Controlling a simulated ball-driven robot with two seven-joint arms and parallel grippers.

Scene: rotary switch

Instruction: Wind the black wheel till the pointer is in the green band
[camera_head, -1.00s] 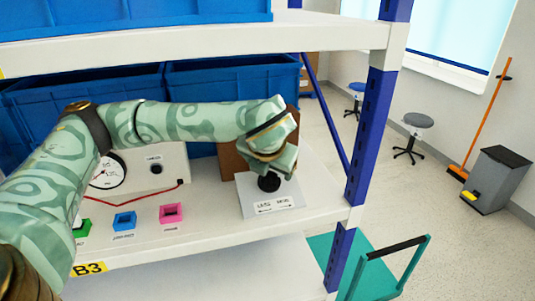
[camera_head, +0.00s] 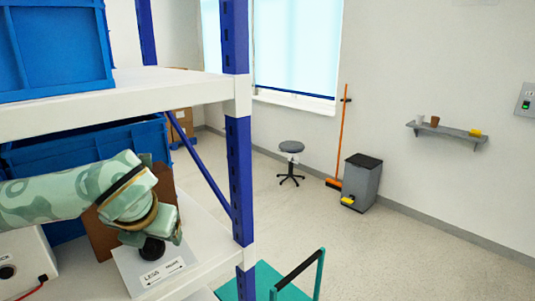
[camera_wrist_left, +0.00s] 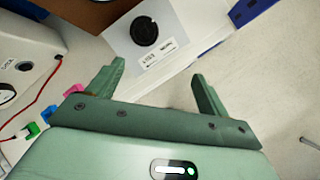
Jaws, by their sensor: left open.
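The black wheel (camera_head: 152,251) sits on a grey-white box with a label (camera_head: 163,272) on the shelf, partly covered by my left gripper. In the left wrist view the wheel (camera_wrist_left: 144,31) shows whole, beyond the fingertips. My left gripper (camera_wrist_left: 157,72) is open and empty, with its two fingers apart and the wheel clear of them. In the head view the gripper (camera_head: 150,226) hangs just above the wheel. Part of a white dial shows at the left edge of the left wrist view (camera_wrist_left: 5,93); its pointer and any green band cannot be made out. My right gripper is not in view.
A brown board (camera_head: 103,235) stands behind the wheel box. A white box (camera_head: 25,265) with a red cable is to the left. A blue shelf post (camera_head: 238,170) rises to the right. Pink (camera_wrist_left: 75,90) and blue pieces lie left of the gripper.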

